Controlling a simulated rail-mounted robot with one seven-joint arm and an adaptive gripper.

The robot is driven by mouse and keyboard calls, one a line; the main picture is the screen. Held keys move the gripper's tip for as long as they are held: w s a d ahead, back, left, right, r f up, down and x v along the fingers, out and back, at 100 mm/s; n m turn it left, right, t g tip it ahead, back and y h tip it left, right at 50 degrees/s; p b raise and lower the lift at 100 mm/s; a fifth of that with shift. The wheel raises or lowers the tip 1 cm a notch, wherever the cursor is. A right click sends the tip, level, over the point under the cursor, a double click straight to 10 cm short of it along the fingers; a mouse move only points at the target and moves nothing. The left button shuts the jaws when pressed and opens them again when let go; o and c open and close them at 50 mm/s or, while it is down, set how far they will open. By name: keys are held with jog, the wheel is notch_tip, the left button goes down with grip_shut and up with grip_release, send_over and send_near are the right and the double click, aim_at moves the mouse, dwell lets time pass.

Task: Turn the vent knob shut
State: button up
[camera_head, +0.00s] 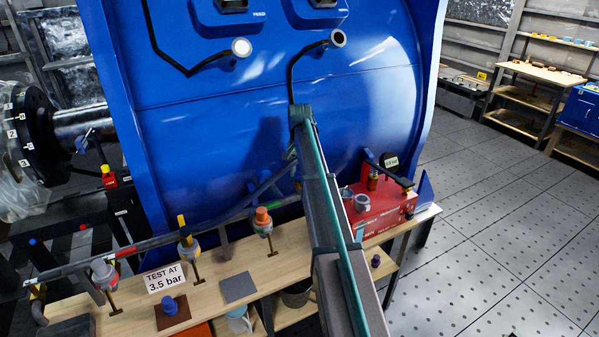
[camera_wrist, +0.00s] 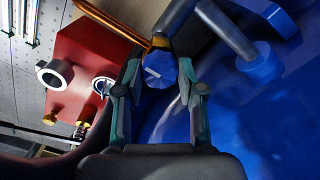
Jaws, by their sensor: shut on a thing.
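The vent knob (camera_wrist: 158,78) looks like a blue round knob with a white mark on its face, in the wrist view. My gripper (camera_wrist: 161,68) is shut on it, one finger on each side near the tips. A copper-coloured rod (camera_wrist: 112,22) runs up to the knob from the upper left. How far the knob is turned I cannot tell.
The red pump box (camera_head: 385,208) with a gauge (camera_head: 389,160) stands beside my arm. The wooden bench (camera_head: 228,262) holds a "TEST AT 3.5 bar" sign (camera_head: 166,277) and a pipe with several valves. The blue tank (camera_head: 220,130) rises behind.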

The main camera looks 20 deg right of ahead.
dwell(0.3)
jog(key=o, duration=1.1)
jog(key=shift+o, duration=0.2)
notch_tip(320, 180, up, 12)
